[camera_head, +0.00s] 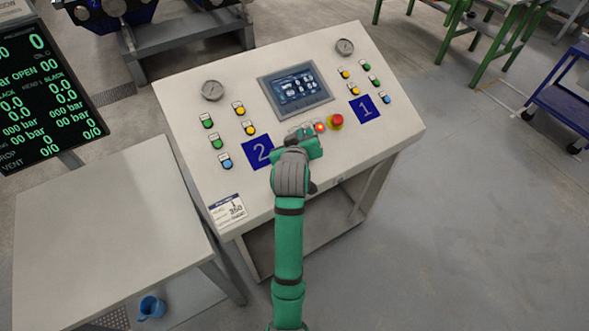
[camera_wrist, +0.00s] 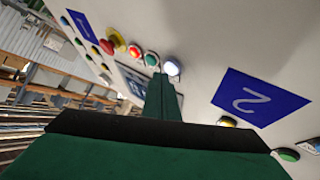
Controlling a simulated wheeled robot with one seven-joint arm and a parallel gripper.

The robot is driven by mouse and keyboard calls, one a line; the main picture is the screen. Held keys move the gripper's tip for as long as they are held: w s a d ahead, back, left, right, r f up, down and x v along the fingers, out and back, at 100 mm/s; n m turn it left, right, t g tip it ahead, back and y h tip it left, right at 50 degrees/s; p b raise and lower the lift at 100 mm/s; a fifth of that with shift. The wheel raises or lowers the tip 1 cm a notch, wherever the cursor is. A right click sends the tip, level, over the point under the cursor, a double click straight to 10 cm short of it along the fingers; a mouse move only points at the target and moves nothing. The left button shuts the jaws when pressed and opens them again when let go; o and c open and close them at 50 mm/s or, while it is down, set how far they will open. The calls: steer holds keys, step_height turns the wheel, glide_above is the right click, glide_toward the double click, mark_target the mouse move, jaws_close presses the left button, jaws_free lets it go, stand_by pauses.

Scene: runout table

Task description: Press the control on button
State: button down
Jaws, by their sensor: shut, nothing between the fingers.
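The control panel (camera_head: 290,180) is a sloped cream console with a small screen. In the wrist view, a row of buttons on it holds a white lit button (camera_wrist: 172,67), a green button (camera_wrist: 151,59), a red button (camera_wrist: 134,50) and a red emergency stop (camera_wrist: 106,46). The labels are too small to read, so I cannot tell which is control on. My gripper (camera_wrist: 161,80) is shut and empty, its tips close to the green and white buttons; contact is unclear. In the head view my gripper (camera_head: 306,138) partly hides this row; the red button (camera_head: 320,127) shows beside it.
The screen (camera_head: 295,88) lies above the row, with blue plates "2" (camera_head: 258,152) and "1" (camera_head: 365,109) either side. Several other coloured buttons and two gauges (camera_head: 212,90) are on the panel. A bare table (camera_head: 100,220) stands left, a blue mug (camera_head: 151,307) below it.

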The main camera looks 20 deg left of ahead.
steer(key=shift+s+d+r, duration=0.15)
steer(key=shift+r, duration=0.3)
step_height(320, 180, up, 6)
steer(key=s+d, duration=0.1)
steer(key=d, duration=0.1)
steer(key=shift+s+f, duration=0.25)
steer(key=shift+s, duration=0.05)
stand_by(1.2)
